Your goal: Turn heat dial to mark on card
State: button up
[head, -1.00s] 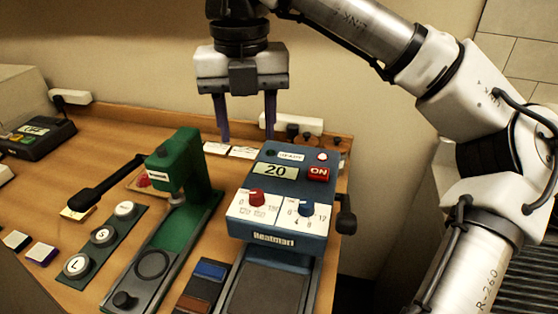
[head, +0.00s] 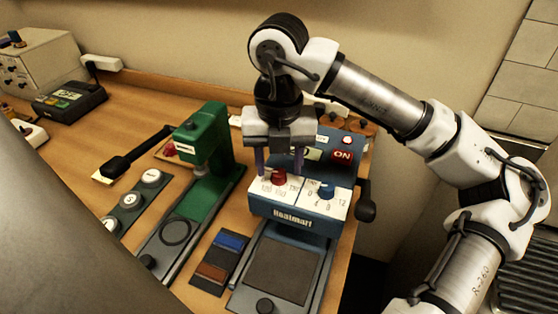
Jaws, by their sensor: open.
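The blue heat press (head: 292,222) stands near the right end of the table. Its red heat dial (head: 279,178) sits on the left white scale of the front panel, with marks around it. A blue dial (head: 326,190) sits on the right scale. My gripper (head: 279,172) is open above the panel, one purple finger on each side of the red dial. I cannot tell whether the fingers touch it. My gripper hides most of the display. Cards (head: 236,121) lie on the table behind the press, partly cut off from view, and their marks are unreadable.
A green lever press (head: 204,140) stands left of the blue press. A black side knob (head: 366,203) juts from the blue press's right side. Blue and brown pads (head: 224,256) lie in front. A red ON button (head: 343,155) is right of my gripper.

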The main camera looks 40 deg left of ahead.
jog(key=shift+f, duration=0.6)
jog(key=c, duration=1)
